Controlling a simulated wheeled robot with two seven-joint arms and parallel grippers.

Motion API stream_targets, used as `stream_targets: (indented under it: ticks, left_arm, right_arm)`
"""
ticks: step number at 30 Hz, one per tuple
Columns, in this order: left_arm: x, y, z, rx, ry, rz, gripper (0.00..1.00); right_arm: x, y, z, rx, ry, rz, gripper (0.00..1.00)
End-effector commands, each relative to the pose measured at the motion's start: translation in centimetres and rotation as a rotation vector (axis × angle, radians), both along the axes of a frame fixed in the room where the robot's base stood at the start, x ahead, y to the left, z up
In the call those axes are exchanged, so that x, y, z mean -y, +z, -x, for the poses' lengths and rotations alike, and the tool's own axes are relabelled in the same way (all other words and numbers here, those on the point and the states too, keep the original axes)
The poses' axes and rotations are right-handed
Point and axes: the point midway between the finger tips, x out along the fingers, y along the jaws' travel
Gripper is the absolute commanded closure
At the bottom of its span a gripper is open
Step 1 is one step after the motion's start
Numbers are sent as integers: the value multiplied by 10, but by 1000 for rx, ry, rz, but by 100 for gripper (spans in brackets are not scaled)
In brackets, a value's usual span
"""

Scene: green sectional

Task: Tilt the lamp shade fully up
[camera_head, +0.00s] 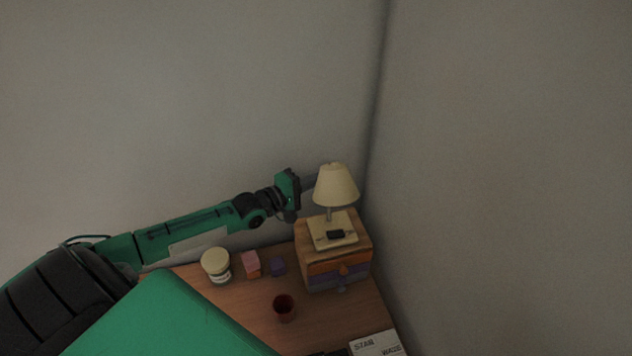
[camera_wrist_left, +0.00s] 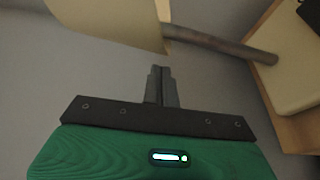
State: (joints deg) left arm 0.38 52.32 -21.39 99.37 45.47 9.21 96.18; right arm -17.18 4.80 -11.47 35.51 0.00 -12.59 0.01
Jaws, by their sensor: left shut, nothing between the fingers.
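The lamp has a cream conical shade (camera_head: 336,186) on a short stem above a square cream base (camera_head: 333,231), which stands on a small wooden drawer box. My left gripper (camera_head: 312,183) is at the left side of the shade, its fingers pointing right toward it; I cannot tell from the head view whether they touch. In the left wrist view the shut fingers (camera_wrist_left: 161,88) are empty, with the shade (camera_wrist_left: 110,22) at the upper left, the stem (camera_wrist_left: 220,44) at the upper right and the base (camera_wrist_left: 293,75) at the right edge. My right gripper is not in view.
The drawer box (camera_head: 341,267) stands at the back corner of the wooden desk (camera_head: 318,328). A book (camera_head: 376,344) lies in front. Walls close off the back and right.

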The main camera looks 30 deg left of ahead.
Motion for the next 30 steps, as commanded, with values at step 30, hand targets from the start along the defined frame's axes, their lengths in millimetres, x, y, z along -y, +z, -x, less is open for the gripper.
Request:
stream_targets:
  ticks: [30]
  left_arm:
    - [27, 3, 24, -14, 0, 19, 100]
  right_arm:
    - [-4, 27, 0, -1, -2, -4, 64]
